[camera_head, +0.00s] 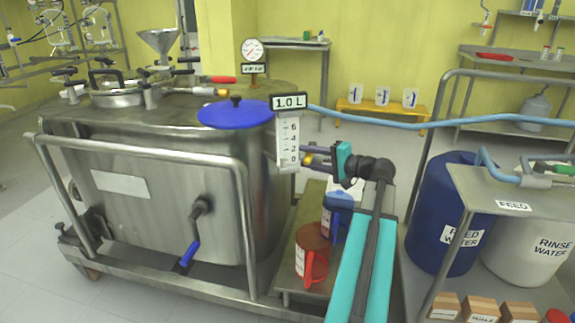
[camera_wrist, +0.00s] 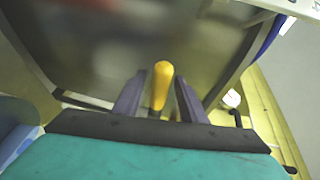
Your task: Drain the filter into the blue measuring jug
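The steel filter vessel (camera_head: 150,215) stands at left in the head view, with a blue round lid (camera_head: 236,113). A yellow valve handle (camera_head: 308,160) sticks out on its right side. It also shows in the wrist view (camera_wrist: 162,85), between the two purple fingers of my gripper (camera_wrist: 160,98). The fingers are apart, one on each side of the handle, with a narrow gap showing; contact is unclear. The blue jug (camera_head: 336,220) stands on the low shelf below my gripper, partly hidden by my arm. A scale marked "1.0 L" (camera_head: 288,130) shows above it.
A red jug (camera_head: 311,255) stands on the shelf (camera_head: 290,280) in front of the blue jug. A blue-handled valve (camera_head: 195,235) is on the vessel's front. A blue hose (camera_head: 380,122) crosses behind my arm. A blue feed-water drum (camera_head: 445,215) and a metal rack stand at right.

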